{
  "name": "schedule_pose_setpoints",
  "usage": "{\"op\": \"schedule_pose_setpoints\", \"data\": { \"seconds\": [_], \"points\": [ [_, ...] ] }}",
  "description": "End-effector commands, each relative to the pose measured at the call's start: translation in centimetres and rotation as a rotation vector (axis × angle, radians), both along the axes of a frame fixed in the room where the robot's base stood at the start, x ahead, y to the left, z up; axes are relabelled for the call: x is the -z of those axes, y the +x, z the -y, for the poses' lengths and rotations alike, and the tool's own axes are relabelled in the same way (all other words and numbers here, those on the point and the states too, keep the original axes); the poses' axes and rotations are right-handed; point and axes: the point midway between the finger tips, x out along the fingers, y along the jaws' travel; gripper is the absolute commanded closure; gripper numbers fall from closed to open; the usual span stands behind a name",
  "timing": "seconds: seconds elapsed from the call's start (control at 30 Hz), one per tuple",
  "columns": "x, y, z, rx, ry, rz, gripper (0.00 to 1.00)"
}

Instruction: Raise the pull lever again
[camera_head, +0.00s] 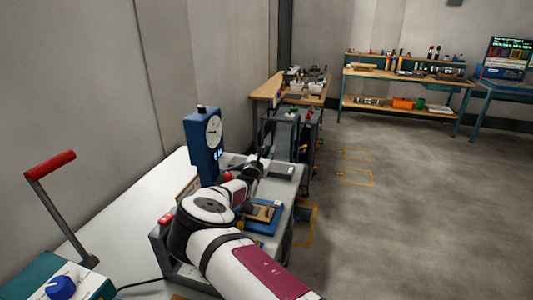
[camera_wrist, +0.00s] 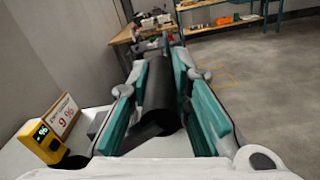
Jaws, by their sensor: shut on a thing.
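A lever with a red grip (camera_head: 50,165) and a grey shaft (camera_head: 62,215) stands raised and tilted at the left of the head view, beside a teal box (camera_head: 65,285) with a blue knob. My gripper (camera_wrist: 160,64) is well to the right of it, over the grey machine. Its teal-lined fingers are closed on the two sides of a dark cylinder (camera_wrist: 158,88). The cylinder runs away from the camera between the fingers. I cannot tell whether it is part of a lever. In the head view my arm hides most of the gripper and what it holds.
A blue gauge stand (camera_head: 205,150) rises behind my wrist on the grey machine (camera_head: 285,185). Workbenches (camera_head: 405,82) stand far back. The floor (camera_head: 430,210) at right is clear.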

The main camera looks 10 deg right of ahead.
Motion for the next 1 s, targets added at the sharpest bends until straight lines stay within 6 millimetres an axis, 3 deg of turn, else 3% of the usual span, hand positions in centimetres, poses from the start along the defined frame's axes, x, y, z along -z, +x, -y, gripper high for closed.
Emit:
{"op": "schedule_pose_setpoints", "data": {
  "seconds": [0.27, 0.73, 1.0],
  "points": [
    [-1.7, 0.7, -1.0, -0.001, -0.085, -0.047, 1.0],
    [-6.0, 3.0, -4.9, 0.0, -0.359, -0.201, 1.0],
    [-7.2, 3.7, -6.5, -0.002, -0.354, -0.199, 1.0]
  ]
}}
